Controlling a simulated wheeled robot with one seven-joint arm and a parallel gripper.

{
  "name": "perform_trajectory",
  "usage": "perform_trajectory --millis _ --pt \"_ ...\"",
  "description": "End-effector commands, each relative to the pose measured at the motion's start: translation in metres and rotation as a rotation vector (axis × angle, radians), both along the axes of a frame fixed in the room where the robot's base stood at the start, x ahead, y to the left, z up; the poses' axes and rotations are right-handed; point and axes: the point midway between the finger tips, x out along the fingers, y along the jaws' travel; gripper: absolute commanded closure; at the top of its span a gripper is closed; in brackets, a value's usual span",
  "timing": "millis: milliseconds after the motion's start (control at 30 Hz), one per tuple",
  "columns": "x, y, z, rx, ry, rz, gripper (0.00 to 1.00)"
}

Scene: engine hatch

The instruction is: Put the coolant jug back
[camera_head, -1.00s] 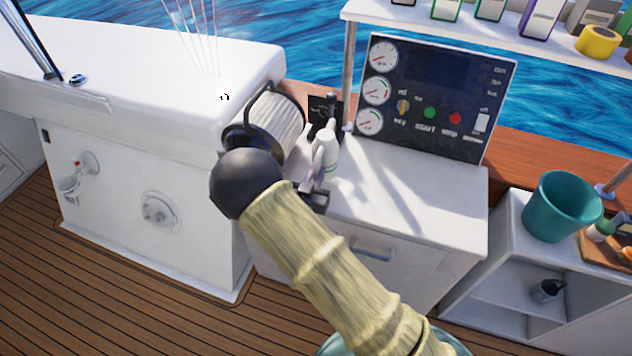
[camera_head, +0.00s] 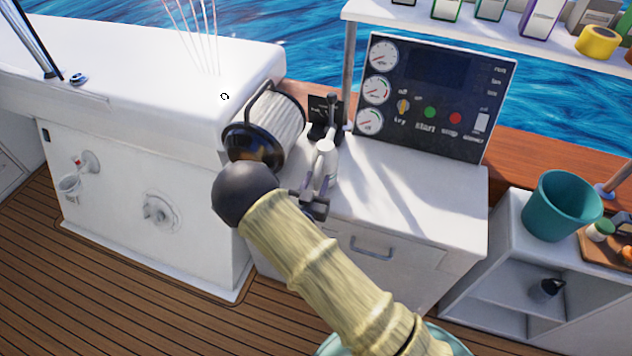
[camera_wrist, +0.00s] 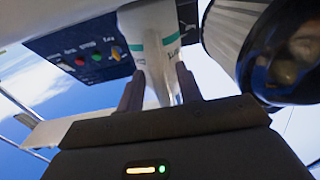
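The coolant jug (camera_head: 327,160) is a small white bottle, seen in the head view above the white counter, just right of the ribbed drum. In the wrist view the jug (camera_wrist: 152,30) shows a teal band and sits between the two dark fingers. My gripper (camera_wrist: 160,88) is shut on it. In the head view my gripper (camera_head: 316,195) is partly hidden behind my arm. The jug looks roughly upright. I cannot tell whether its base touches the counter.
A ribbed white drum with dark end rings (camera_head: 275,125) is close on the left, beside the white engine box (camera_head: 150,130). A black lever unit (camera_head: 328,115) and the gauge panel (camera_head: 430,100) stand behind. The counter (camera_head: 420,200) is clear to the right. A teal bucket (camera_head: 560,208) is farther right.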

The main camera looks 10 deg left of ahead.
Motion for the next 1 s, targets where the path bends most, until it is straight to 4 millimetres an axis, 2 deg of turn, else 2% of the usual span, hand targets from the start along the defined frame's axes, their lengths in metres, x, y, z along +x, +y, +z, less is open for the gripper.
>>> perform_trajectory --millis 133,267,700,833,1000 --pt "-0.001 0.000 0.002 0.000 0.000 0.000 0.64" --pt "-0.014 0.002 0.000 0.000 0.001 0.000 0.64" --pt "-0.097 0.011 -0.003 -0.001 0.002 0.003 0.64" --pt "-0.113 0.012 -0.002 -0.001 0.000 0.001 0.64" --pt "-0.120 0.012 -0.001 -0.001 0.001 0.000 0.64"
